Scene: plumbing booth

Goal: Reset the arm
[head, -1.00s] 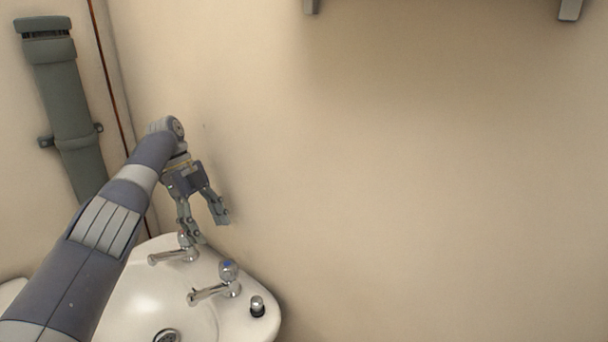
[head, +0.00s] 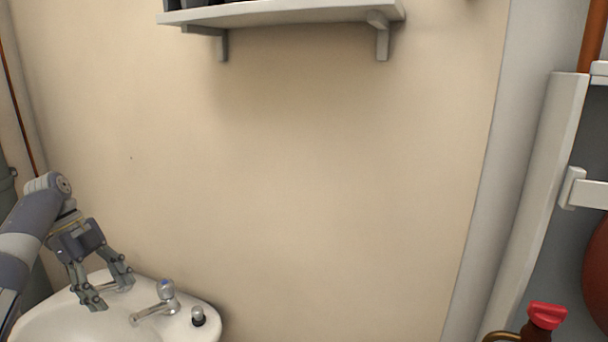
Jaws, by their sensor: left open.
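My left arm comes in at the lower left. Its gripper (head: 110,293) is open and empty, with its two fingers apart and pointing down over the back of the white washbasin (head: 65,325). A second chrome tap with a blue mark on top (head: 160,300) stands to the right of the gripper. My right gripper is not in view.
A small chrome and black fitting (head: 198,317) sits on the basin's right corner. A white shelf (head: 290,14) on brackets is at the top. A white frame (head: 540,200) and a red-capped valve (head: 546,316) are at the right. The middle wall is bare.

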